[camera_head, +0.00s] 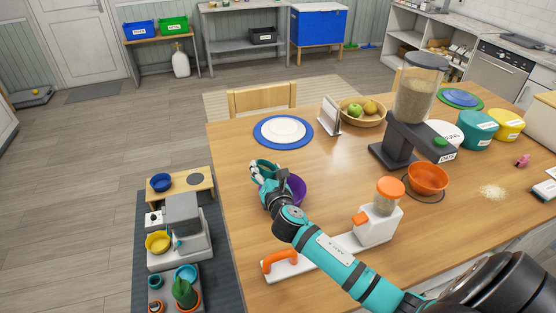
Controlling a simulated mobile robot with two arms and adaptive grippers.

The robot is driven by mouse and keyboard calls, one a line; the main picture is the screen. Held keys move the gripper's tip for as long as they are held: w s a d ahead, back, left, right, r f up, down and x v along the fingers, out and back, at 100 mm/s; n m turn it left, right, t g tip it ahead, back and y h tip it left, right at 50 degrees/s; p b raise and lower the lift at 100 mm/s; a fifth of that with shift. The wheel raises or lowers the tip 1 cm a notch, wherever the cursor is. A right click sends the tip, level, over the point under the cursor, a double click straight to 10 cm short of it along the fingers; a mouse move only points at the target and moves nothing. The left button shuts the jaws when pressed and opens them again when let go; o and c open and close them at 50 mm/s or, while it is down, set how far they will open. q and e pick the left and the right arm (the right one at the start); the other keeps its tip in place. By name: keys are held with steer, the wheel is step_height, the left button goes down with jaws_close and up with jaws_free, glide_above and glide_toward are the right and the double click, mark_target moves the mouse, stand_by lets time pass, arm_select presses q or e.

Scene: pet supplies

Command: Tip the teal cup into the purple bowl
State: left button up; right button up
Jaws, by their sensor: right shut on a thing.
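The teal cup (268,165) is near the left edge of the wooden table. My right gripper (257,173) is shut on it, with the arm reaching in from the lower right. The purple bowl (297,188) stands just right of and nearer than the cup, partly covered by my right gripper and wrist. The cup looks close to the bowl's far left side; I cannot tell how far it is tilted or what is in it. My left gripper is out of view.
A white plate on a blue mat (283,131) lies behind the bowl. A tall grain feeder (413,95), an orange bowl (428,178) and scattered grains (492,192) are to the right.

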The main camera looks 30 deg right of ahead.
steer(key=shift+s+a+y, duration=0.15)
steer(key=shift+a+y, duration=0.1)
steer(key=shift+y, duration=0.05)
steer(key=shift+f, duration=0.2)
steer(key=shift+w+f+m+b, duration=0.25)
steer(key=shift+f+m+b, duration=0.15)
steer(key=shift+f+b, duration=0.05)
steer(key=shift+f, duration=0.3)
steer(key=shift+s+f+m+b, duration=0.1)
steer(key=shift+f+m+b, duration=0.1)
steer(key=shift+m+b, duration=0.3)
steer(key=shift+d+f+m+g+y+b, duration=0.1)
steer(key=shift+f+m+g+y+b, duration=0.25)
steer(key=shift+f+m, duration=0.35)
steer(key=shift+d+f+m+y+b, duration=0.2)
steer(key=shift+f+m+y+b, duration=0.25)
steer(key=shift+m, duration=0.45)
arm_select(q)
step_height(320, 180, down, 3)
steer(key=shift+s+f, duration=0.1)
arm_select(e)
steer(key=shift+r, duration=0.1)
